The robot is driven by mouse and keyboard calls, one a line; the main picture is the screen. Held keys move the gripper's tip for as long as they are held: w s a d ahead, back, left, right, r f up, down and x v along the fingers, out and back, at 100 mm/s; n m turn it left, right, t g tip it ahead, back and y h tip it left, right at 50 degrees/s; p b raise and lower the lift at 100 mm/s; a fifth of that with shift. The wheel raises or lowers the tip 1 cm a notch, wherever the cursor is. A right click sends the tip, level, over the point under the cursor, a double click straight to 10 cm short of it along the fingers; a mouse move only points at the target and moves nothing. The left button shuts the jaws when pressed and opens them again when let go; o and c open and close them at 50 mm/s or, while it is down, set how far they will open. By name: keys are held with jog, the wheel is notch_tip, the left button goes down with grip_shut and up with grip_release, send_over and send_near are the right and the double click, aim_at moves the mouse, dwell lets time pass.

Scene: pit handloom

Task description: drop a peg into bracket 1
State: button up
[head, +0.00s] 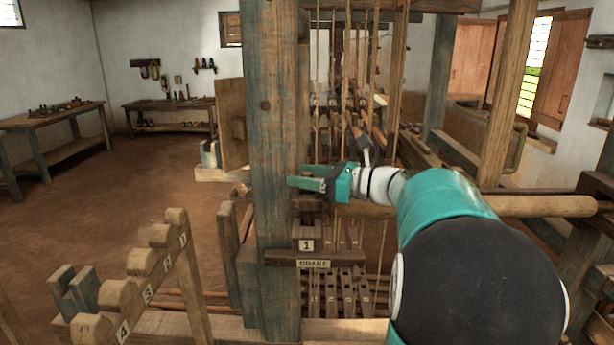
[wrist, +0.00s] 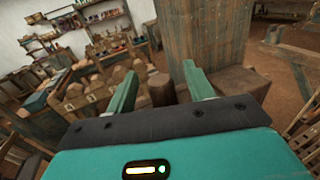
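My gripper (head: 308,183) is in front of the thick upright post (head: 275,120) in the head view, its fingers pointing left. In the wrist view my gripper (wrist: 162,85) has its two teal fingers spread apart. A short round dark wooden piece, perhaps a peg (wrist: 161,90), shows between them, with no visible grip on it. A wooden block with a plate reading 1 (head: 307,245) is on the post below my gripper, above a plate reading BRAKE (head: 314,264). A dark round wooden piece shows just above that block, partly hidden. I cannot tell if it is seated there.
A sloping rail (head: 165,265) with numbered plates and several rounded wooden blocks stands at left. A horizontal wooden beam (head: 540,206) runs behind my arm to the right. Loom cords and treadles (head: 340,290) lie right of the post. Open earth floor (head: 100,190) is at left.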

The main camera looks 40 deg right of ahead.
jog(key=v, duration=1.3)
jog(key=shift+s+d, duration=0.2)
jog(key=shift+s, duration=0.15)
